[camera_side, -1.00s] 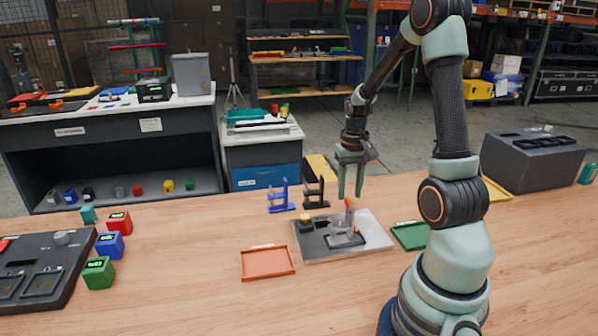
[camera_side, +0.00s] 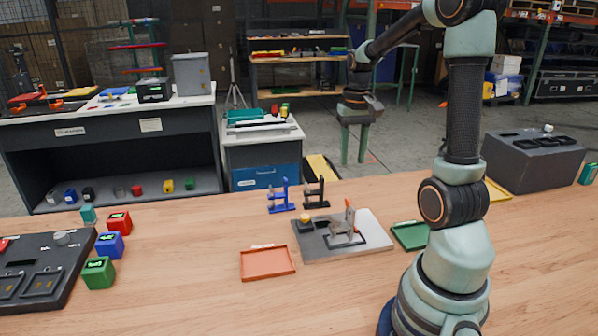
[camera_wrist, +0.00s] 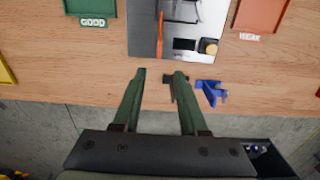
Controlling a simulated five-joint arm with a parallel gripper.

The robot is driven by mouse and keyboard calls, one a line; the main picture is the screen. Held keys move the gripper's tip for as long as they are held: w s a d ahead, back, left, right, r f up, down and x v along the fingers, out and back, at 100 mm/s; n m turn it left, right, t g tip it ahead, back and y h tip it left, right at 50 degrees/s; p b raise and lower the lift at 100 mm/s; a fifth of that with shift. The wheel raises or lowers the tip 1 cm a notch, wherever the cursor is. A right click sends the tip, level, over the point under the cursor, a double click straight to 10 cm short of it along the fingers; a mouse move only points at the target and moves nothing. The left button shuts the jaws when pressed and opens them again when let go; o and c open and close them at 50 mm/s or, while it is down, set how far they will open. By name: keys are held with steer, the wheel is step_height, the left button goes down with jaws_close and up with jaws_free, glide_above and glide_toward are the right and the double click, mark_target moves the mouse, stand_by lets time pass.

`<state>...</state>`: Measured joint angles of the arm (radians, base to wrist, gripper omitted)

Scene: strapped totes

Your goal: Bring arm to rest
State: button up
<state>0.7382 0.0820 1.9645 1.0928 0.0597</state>
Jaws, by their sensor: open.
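My gripper (camera_side: 354,144) is open and empty, raised above the far edge of the wooden table in the side view. Its two green fingers point down and stand apart. In the wrist view my gripper (camera_wrist: 160,78) also shows with a clear gap between the fingertips. A grey metal plate (camera_side: 375,229) with a clamp-like fixture (camera_side: 345,236) and a yellow-topped button (camera_side: 305,222) lies on the table, nearer the side camera than the gripper. The gripper touches nothing.
An orange tray (camera_side: 267,263) and a green tray (camera_side: 411,235) flank the plate. A blue stand (camera_side: 281,197) and a black stand (camera_side: 315,194) are near the far edge. Red, blue and green blocks (camera_side: 99,272) stand at left beside a dark panel (camera_side: 45,265). A dark box (camera_side: 532,160) is at right.

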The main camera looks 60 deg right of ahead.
steer(key=a+r+n+t, duration=0.2)
steer(key=a+r+n, duration=0.1)
steer(key=a, duration=0.9)
steer(key=w+a+r+n+t, duration=0.1)
steer(key=a+r+n+t, duration=0.2)
steer(key=a, duration=0.9)
steer(key=n, duration=0.3)
steer(key=shift+w+a+t, duration=0.25)
steer(key=shift+a+t, duration=0.05)
steer(key=shift+a, duration=0.05)
